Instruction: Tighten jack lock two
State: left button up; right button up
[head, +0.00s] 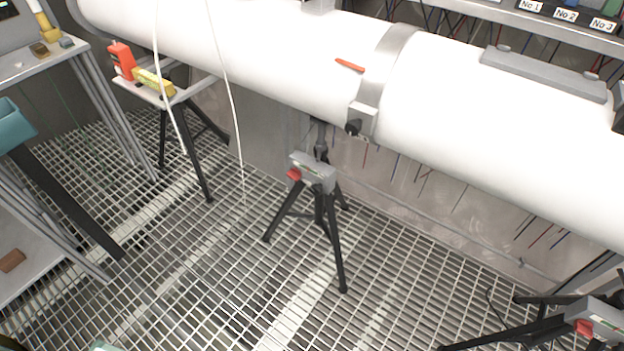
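A black tripod jack (325,215) stands on the grating below the white tube, near the middle of the head view. Its grey head box (313,171) carries a red knob (294,174) on the left side. A dark post rises from it towards the tube's clamp (362,120). A second similar jack (600,318) with a red knob (584,327) is partly cut off at the bottom right. No number is readable on either jack, so I cannot tell which is jack two. Neither of my grippers is in view.
The large white tube (480,110) crosses overhead, with an orange strip (350,65) on it. Another tripod with a small table (150,92) stands at left, holding red and yellow items. Thin white cables (228,90) hang before it. Shelves line the left; open grating (200,270) lies in front.

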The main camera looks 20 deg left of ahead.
aim_at(583, 326)
jog(key=z, duration=1.8)
jog(key=l+u, duration=0.15)
jog(key=u, duration=0.3)
jog(key=i+l+u, duration=0.1)
jog(key=u, duration=0.35)
jog(key=l+u, duration=0.2)
jog(key=l, duration=0.3)
jog(key=l+u, duration=0.2)
jog(key=l, duration=0.3)
jog(key=k+l+u, duration=0.25)
jog(key=l, duration=0.25)
jog(key=l+u, duration=0.2)
jog(key=l, duration=0.25)
